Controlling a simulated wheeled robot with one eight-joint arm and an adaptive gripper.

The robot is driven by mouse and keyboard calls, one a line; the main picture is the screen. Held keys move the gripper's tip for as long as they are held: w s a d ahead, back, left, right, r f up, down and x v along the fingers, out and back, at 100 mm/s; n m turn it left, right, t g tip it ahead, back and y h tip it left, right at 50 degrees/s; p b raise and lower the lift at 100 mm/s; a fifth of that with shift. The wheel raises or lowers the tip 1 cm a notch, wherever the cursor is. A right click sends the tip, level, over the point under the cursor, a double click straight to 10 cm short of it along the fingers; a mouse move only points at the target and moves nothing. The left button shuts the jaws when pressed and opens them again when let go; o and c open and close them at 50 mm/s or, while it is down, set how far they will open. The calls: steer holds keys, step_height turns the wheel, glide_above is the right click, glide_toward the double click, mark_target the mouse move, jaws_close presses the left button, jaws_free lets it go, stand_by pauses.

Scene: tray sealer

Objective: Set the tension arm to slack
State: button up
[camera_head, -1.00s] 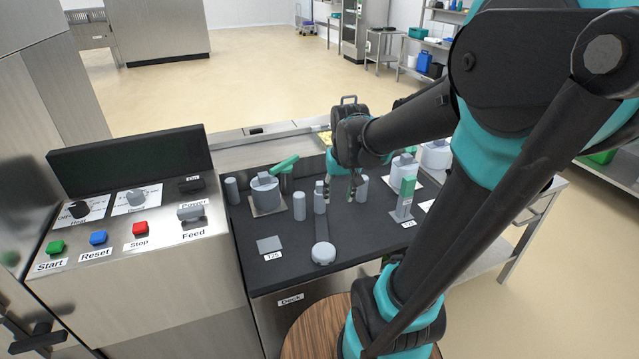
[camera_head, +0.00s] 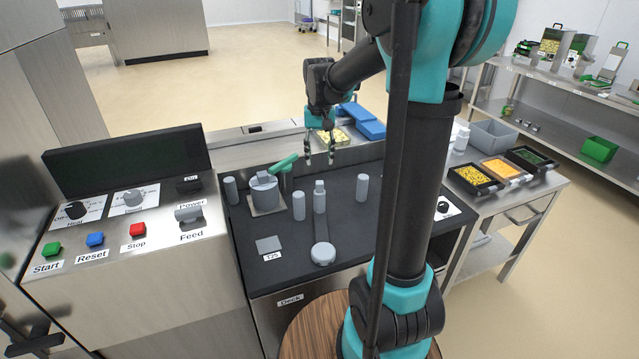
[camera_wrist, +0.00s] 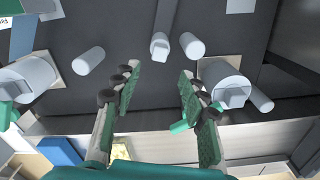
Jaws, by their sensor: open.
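What looks like the tension arm is a flat dark grey bar (camera_head: 321,226) on the black deck, with a round hub (camera_head: 322,253) at its near end. An upright post (camera_head: 319,196) stands at its far end. The bar points away from the front edge. In the wrist view the post (camera_wrist: 160,44) and bar (camera_wrist: 166,17) show at the top. My gripper (camera_head: 319,159) is open and empty, fingers pointing down, above and beyond the post at the deck's back. In the wrist view the post lies beyond the gap between the fingers (camera_wrist: 157,82). Nothing touches the bar.
Grey pegs stand left (camera_head: 299,206) and right (camera_head: 362,187) of the post. A grey cylinder (camera_head: 265,191) and green handle (camera_head: 285,163) stand to the left. A square plate (camera_head: 269,244) labelled T25 lies nearer. The control panel (camera_head: 130,225) is at left. My arm hides the deck's right part.

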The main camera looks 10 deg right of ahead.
mark_target(320, 182)
step_height(320, 182, down, 10)
stand_by(0.4)
steer(key=shift+c, duration=0.5)
jaws_close()
